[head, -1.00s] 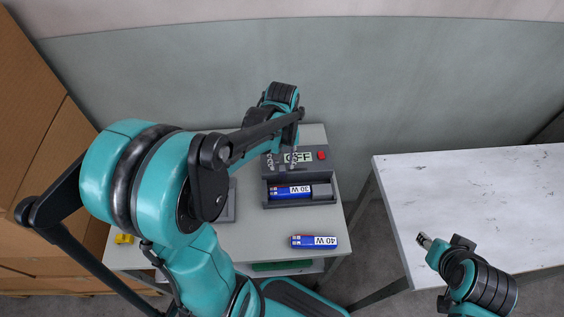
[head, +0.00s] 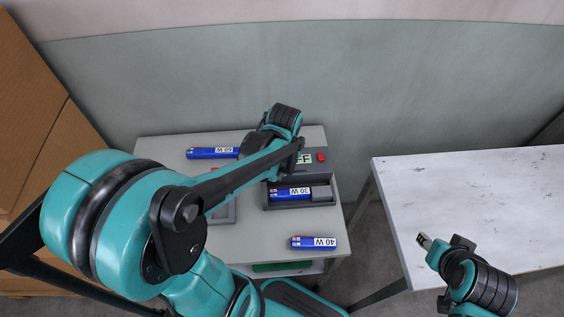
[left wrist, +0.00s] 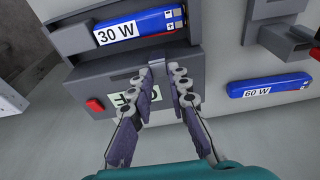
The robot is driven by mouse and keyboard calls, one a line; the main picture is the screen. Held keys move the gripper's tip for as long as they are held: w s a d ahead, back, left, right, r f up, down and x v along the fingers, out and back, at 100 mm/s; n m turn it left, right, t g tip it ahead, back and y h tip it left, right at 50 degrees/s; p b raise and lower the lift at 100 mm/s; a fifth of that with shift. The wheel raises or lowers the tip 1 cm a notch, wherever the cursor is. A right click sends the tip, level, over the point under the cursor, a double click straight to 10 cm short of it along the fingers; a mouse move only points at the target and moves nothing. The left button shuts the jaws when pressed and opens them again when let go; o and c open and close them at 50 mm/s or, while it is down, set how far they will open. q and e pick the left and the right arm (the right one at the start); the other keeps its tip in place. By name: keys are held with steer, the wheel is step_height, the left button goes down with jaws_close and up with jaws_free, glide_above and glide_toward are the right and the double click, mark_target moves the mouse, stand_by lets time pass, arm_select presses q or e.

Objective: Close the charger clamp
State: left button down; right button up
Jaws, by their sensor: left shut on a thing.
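The charger (head: 327,203) is a dark grey box with an open bay, a display and a red button. A blue 30 W battery (head: 292,193) lies in its bay and also shows in the left wrist view (left wrist: 140,26). My left gripper (left wrist: 168,70) is over the charger in the left wrist view, its fingers shut on a small grey piece (left wrist: 158,64) at the bay's edge, apparently the clamp. The fingers partly cover the display (left wrist: 124,98). In the head view my arm hides these fingertips. My right gripper (head: 424,241) is by the white table, too small to read.
A blue 60 W battery (head: 212,153) lies at the table's back left. A blue 40 W battery (head: 313,242) lies near the front edge. A second grey holder (head: 223,210) is partly hidden by my left arm. The white table (head: 480,200) at right is bare.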

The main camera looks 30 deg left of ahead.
arm_select(q)
steer(key=s+d+t+y, duration=0.1)
steer(key=t, duration=0.1)
steer(key=s+d+f+t+y, duration=0.1)
steer(key=shift+s+t, duration=0.35)
steer(key=shift+t, duration=0.05)
steer(key=shift+s+d+f+b, duration=0.35)
steer(key=shift+s+f, duration=0.15)
steer(key=shift+s, duration=0.1)
steer(key=shift+s+d+f+b, duration=0.25)
steer(key=shift+s+d+f, duration=0.1)
steer(key=shift+s+f, duration=0.2)
steer(key=shift+s+d+f+b, duration=0.25)
steer(key=shift+s+f+b, duration=0.15)
steer(key=shift+f, duration=0.2)
steer(key=shift+s+d+f+b, duration=0.25)
steer(key=shift+f+b, duration=0.2)
steer(key=shift+f, duration=0.15)
steer(key=c, duration=1.4)
jaws_free()
steer(key=shift+c, duration=0.2)
